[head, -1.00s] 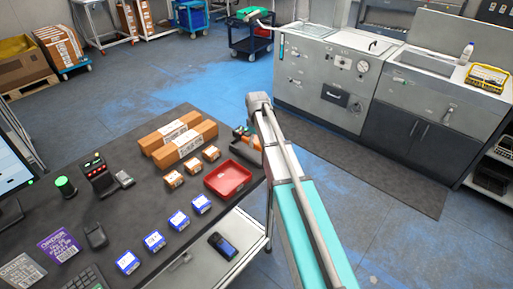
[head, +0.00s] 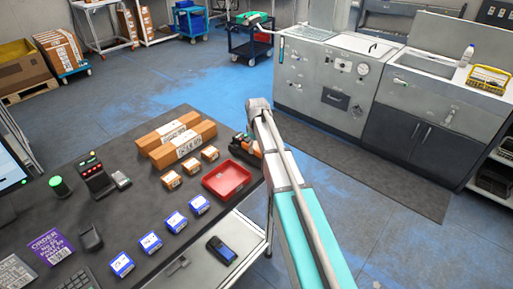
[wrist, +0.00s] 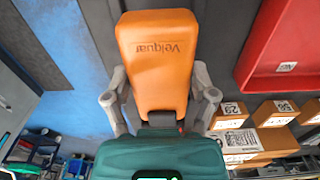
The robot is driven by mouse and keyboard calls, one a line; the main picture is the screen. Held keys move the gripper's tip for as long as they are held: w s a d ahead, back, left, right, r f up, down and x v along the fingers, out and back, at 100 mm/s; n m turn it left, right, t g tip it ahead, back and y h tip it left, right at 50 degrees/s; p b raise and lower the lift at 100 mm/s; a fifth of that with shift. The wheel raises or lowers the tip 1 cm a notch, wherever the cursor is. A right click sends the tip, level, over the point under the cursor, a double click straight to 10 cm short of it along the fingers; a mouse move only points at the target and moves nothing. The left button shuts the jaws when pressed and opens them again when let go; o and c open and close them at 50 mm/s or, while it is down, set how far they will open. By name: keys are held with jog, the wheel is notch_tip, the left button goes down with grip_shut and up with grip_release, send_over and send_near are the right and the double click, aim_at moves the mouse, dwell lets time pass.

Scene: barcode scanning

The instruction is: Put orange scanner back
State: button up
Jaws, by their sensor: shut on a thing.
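The orange scanner (wrist: 158,60) fills the middle of the wrist view. It has a plain orange body with "Velquar" printed on it. My gripper (wrist: 160,98) is shut on it, with one grey finger at each side. A dark teal part with a lit green display shows below; I cannot tell whether it belongs to the scanner. In the head view, orange and black parts (head: 246,147) show at the far right edge of the dark table (head: 140,215), beside my arm's end. My arm hides much of that spot, so I cannot tell scanner from holder there.
A red tray (head: 227,180) lies just left of my arm. Small orange boxes (head: 191,168), long cardboard boxes (head: 183,140) and blue-white boxes (head: 176,222) stand on the table. A black handheld device (head: 221,250) lies on the side shelf. The floor (head: 300,160) beyond is open.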

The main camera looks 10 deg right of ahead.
jog(key=shift+f+b, duration=0.6)
jog(key=o, duration=1.2)
jog(key=shift+r, duration=0.2)
notch_tip(320, 180, up, 13)
jog(key=p, duration=1.3)
jog(key=shift+s, duration=0.1)
jog(key=s+m, duration=0.2)
jog(key=s, duration=0.6)
jog(key=s+a+m, duration=0.1)
jog(key=s+m, duration=0.1)
jog(key=s, duration=0.7)
jog(key=s+m, duration=0.3)
jog(key=s, duration=0.6)
jog(key=shift+s+a, duration=0.2)
jog(key=shift+a, duration=0.2)
jog(key=shift+f, duration=0.1)
